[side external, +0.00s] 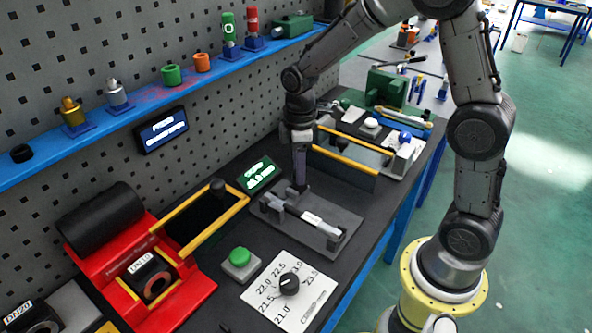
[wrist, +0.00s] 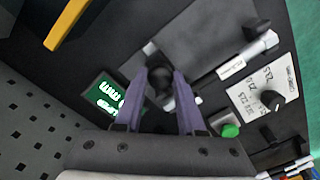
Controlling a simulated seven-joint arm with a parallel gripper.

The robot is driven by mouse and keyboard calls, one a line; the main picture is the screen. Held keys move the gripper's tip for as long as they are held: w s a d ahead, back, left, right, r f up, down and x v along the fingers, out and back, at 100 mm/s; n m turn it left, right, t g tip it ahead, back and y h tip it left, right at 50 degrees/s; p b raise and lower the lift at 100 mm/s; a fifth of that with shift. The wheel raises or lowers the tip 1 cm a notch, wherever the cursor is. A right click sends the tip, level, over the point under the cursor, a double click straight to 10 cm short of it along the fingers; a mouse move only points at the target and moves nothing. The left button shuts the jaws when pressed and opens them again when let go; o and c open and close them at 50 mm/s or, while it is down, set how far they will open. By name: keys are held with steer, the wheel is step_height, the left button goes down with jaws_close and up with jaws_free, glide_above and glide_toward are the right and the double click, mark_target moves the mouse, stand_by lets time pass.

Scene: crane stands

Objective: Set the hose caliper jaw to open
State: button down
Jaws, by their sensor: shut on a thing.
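The hose caliper is a grey flat base (side external: 345,230) with metal jaw blocks and a white labelled bar (side external: 320,222), lying on the dark bench in the side view. In the wrist view its base (wrist: 205,40) and bar (wrist: 232,68) lie ahead and to the right of the fingers. My gripper (side external: 300,182) points down at the caliper's left, far end. In the wrist view, my gripper's (wrist: 163,77) two purple fingers close around a dark rounded piece (wrist: 159,88), seemingly the jaw's handle. The fingers hide part of it, so the jaw's exact setting is unclear.
A green-lit display (side external: 260,175) stands behind the caliper. A green button (side external: 240,257) and a white dial card (side external: 305,297) with a black knob (side external: 289,284) lie in front. A red fixture (side external: 150,275) is left; a yellow-railed fixture (side external: 345,160) is behind.

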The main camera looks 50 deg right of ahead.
steer(key=shift+d, duration=0.25)
steer(key=c, duration=0.8)
jaws_free()
steer(key=o, duration=0.3)
step_height(320, 180, up, 14)
